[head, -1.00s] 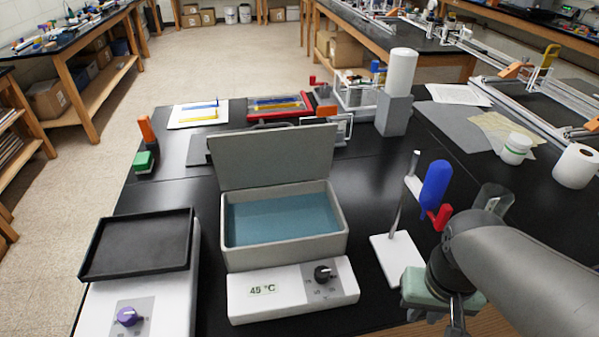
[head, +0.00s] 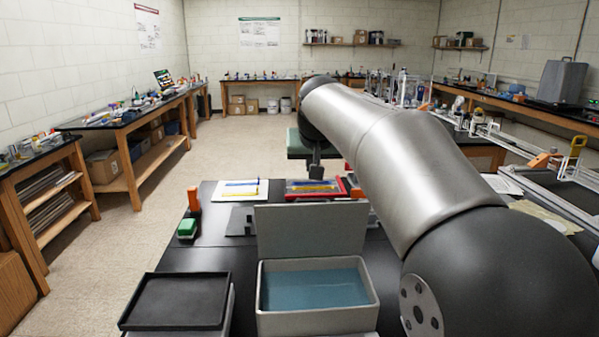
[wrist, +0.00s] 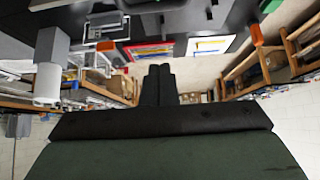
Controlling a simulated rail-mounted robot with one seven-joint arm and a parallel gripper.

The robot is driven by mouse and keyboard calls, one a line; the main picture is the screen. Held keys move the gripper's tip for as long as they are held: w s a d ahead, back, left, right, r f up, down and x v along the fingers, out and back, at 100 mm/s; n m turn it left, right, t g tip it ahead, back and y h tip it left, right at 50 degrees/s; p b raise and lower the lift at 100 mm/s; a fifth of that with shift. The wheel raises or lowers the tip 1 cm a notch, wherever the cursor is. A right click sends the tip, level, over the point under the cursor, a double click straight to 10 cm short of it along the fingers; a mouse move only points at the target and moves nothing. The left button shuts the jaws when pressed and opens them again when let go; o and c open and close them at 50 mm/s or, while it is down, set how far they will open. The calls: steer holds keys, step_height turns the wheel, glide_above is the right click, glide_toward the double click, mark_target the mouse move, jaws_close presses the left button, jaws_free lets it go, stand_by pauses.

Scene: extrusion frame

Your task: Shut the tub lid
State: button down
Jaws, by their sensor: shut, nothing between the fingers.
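The grey tub (head: 372,297) stands at the front of the black bench with blue liquid in it. Its flat grey lid (head: 310,230) is open, standing nearly upright along the tub's far edge. My gripper (head: 316,172) is up in the air above and beyond the lid in the head view, apart from it, with fingers pointing down. In the wrist view its two black fingers (wrist: 158,85) are together with nothing between them. I cannot make out the tub clearly in the wrist view.
A black tray (head: 178,300) sits left of the tub. Beyond the lid lie a red-framed tray (head: 352,190) and a white board with coloured strips (head: 240,188). An orange and green item (head: 187,228) stands at the bench's left. My arm hides the bench's right side.

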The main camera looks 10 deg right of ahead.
mark_target(311, 225)
steer(key=f, duration=0.2)
steer(key=w+f+p, duration=0.1)
steer(key=f, duration=0.4)
steer(key=shift+w+d+f, duration=0.1)
steer(key=shift+w+f, duration=0.15)
steer(key=shift+s, duration=0.15)
